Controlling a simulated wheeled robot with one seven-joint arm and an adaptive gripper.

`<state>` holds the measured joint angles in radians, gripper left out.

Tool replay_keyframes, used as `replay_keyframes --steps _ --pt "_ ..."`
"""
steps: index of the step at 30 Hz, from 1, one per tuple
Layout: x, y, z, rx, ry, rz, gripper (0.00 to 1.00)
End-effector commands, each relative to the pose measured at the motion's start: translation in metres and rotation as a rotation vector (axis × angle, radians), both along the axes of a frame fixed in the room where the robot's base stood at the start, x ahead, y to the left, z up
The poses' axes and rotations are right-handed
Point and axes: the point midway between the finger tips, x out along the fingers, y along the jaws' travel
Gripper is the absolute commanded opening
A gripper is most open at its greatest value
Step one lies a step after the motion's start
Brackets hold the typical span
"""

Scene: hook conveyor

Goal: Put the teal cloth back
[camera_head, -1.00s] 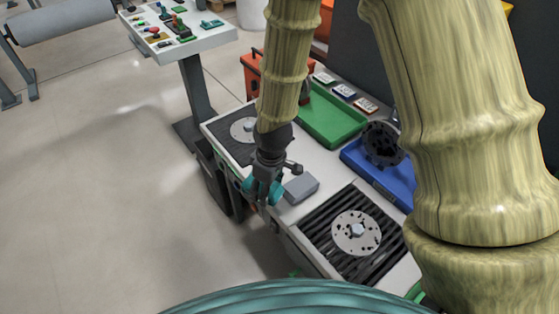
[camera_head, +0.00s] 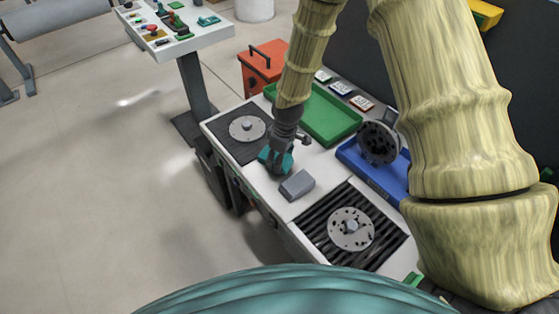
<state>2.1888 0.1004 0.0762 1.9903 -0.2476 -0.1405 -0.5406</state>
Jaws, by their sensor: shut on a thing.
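My gripper (camera_head: 275,164) points down over the white bench top, between the left round disc and the grey block. Teal cloth (camera_head: 277,158) shows bunched at its fingertips, and the gripper is shut on it. The cloth is small in view and partly hidden by the gripper, so I cannot tell whether it touches the bench. The grey block (camera_head: 297,185) lies just right of and nearer than the gripper.
The white bench (camera_head: 258,185) carries a left disc (camera_head: 247,128), a right disc (camera_head: 350,229) on a slatted plate, a green tray (camera_head: 335,118) and a blue tray (camera_head: 375,180) with a dark wheel (camera_head: 379,143). An orange box (camera_head: 262,68) and a console (camera_head: 190,40) stand behind.

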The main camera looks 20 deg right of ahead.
Motion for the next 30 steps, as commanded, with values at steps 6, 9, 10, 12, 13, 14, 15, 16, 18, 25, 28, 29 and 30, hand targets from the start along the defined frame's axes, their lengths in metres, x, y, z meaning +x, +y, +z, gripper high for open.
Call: replay_keyframes --steps 6,9,10,12,13,14,15,16,18,25,28,29,30 --pt "0.0 0.0 -0.017 0.0 0.0 -0.001 0.32" --pt "0.0 0.0 -0.022 0.0 0.0 -0.001 0.32" --pt "0.0 0.0 -0.022 0.0 0.0 -0.001 0.32" --pt "0.0 0.0 -0.023 0.0 0.0 -0.001 0.32" --pt "0.0 0.0 -0.023 0.0 0.0 -0.001 0.32" --pt "0.0 0.0 -0.023 0.0 0.0 -0.001 0.32" --pt "0.0 0.0 -0.023 0.0 0.0 -0.001 0.32" --pt "0.0 0.0 -0.023 0.0 0.0 -0.001 0.32" --pt "0.0 0.0 -0.023 0.0 0.0 -0.001 0.32" --pt "0.0 0.0 -0.026 0.001 -0.001 -0.001 0.74" --pt "0.0 0.0 -0.026 0.001 -0.001 -0.001 0.79" --pt "0.0 0.0 -0.026 0.0 0.0 -0.001 0.79" --pt "0.0 0.0 -0.026 0.001 -0.001 -0.001 0.79"
